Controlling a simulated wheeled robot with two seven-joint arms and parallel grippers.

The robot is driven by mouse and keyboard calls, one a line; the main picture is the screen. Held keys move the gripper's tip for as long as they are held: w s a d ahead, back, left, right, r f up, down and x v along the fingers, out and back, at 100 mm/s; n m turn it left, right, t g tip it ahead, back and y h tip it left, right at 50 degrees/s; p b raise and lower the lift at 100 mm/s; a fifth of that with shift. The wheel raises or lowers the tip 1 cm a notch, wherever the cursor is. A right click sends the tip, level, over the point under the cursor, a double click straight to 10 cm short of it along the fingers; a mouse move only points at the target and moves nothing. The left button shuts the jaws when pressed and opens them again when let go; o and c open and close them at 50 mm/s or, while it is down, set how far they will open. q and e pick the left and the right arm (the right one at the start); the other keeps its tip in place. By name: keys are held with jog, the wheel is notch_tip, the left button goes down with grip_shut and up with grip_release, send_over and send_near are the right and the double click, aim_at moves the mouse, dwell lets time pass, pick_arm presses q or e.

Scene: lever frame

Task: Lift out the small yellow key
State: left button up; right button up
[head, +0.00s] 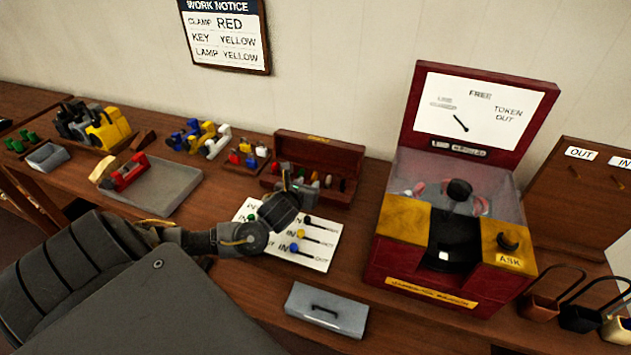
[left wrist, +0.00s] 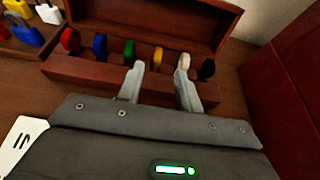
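The small yellow key (left wrist: 157,57) stands in a row in the open wooden key box (left wrist: 120,80), between a green key (left wrist: 129,50) and a white key (left wrist: 184,62). My left gripper (left wrist: 160,72) is open, its fingers on either side of the yellow key in the left wrist view; I cannot tell if they touch it. In the head view the left gripper (head: 299,183) is at the front of the key box (head: 318,148) and hides part of the row, and I cannot make out the yellow key there. My right gripper is out of view.
A white IN/OUT board (head: 320,262) lies under my left forearm. A grey lidded box (head: 327,309) is in front. A red machine (head: 460,200) stands right of the key box. Small padlocks (head: 247,153) sit to its left. A work notice (head: 226,35) hangs behind.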

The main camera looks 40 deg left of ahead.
aim_at(316, 172)
pick_arm(q)
jog(key=x, duration=0.5)
jog(key=shift+w+p, duration=0.15)
jog(key=shift+p, duration=0.25)
jog(key=shift+a+r, duration=0.1)
jog(key=shift+r, duration=0.05)
jog(key=p+x, duration=0.2)
jog(key=x, duration=0.2)
jog(key=shift+w+a+r, duration=0.15)
jog(key=shift+w+a+f, duration=0.1)
jog(key=shift+w+f, duration=0.1)
jog(key=shift+w, duration=0.1)
grip_shut()
